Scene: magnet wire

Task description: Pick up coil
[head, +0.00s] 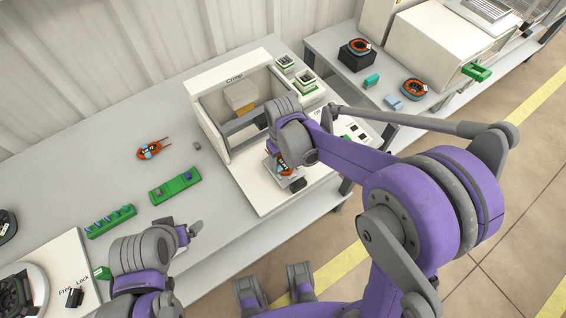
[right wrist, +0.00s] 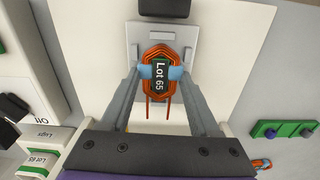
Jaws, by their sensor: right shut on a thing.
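The orange coil (right wrist: 160,54) with a dark "Lot 65" label and two copper leads sits on a grey plate of the crimp machine (head: 262,190). My right gripper (right wrist: 160,73) has its two blue-tipped fingers on opposite sides of the coil, shut on it. In the head view this coil (head: 284,171) is partly hidden by my right arm. A second orange coil (head: 151,150) with leads lies on the table to the left. My left gripper (head: 188,236) is over the table's front edge, away from the coils; its jaw opening is unclear.
Green holders (head: 174,187) lie on the grey table (head: 95,160). A Free/Lock fixture (head: 62,272) stands at lower left. Crimp machine walls rise behind my right gripper. More coils (head: 414,89) are on the back-right bench (head: 345,70).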

